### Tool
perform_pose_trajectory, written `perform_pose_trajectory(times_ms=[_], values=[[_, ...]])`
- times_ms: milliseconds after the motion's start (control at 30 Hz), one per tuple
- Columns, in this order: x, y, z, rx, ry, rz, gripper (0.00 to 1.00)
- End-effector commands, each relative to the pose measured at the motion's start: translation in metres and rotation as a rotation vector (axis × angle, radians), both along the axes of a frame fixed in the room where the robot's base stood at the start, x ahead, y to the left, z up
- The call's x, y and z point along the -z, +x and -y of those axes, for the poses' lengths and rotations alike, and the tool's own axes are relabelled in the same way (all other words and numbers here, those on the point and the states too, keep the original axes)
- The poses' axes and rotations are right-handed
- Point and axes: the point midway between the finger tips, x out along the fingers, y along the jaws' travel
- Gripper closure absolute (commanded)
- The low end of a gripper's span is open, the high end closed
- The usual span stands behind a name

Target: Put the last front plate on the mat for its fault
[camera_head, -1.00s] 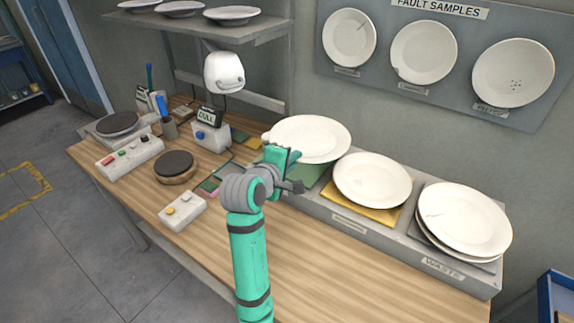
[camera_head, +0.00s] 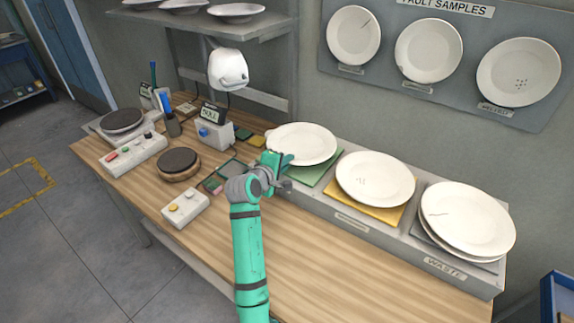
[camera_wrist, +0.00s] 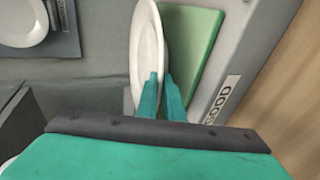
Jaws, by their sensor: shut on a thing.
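My gripper (camera_head: 277,163) is shut on the near left rim of a white plate (camera_head: 304,143). In the wrist view the fingers (camera_wrist: 162,97) pinch this plate (camera_wrist: 148,50), seen nearly edge-on. The plate is over the left and back part of the green mat (camera_head: 325,172); whether it touches is unclear. The green mat (camera_wrist: 192,50) is beside a GOOD label in the wrist view. A plate (camera_head: 375,180) with small dark marks lies on the yellow mat (camera_head: 375,216). A stack of plates, the top one (camera_head: 467,218) with a dark line, lies on the dark mat above WASTE.
Fault sample plates (camera_head: 428,50) hang on the wall board. A white lamp (camera_head: 228,70) and a DULL display box (camera_head: 213,130) stand left of the mats. A round dark-topped stand (camera_head: 178,160) and button boxes (camera_head: 185,208) are farther left. The front wooden tabletop (camera_head: 330,265) is clear.

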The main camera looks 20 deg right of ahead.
Motion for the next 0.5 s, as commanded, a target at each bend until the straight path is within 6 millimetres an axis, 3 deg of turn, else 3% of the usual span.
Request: perform_pose_trajectory(times_ms=[100,467,500], values=[[0.0096,0.0002,-0.0003,-0.001,-0.003,0.003,1.0],[0.0126,0.0003,-0.0002,0.0,-0.003,0.004,1.0],[0.0143,0.0,-0.0001,0.0,-0.001,0.001,0.85]])
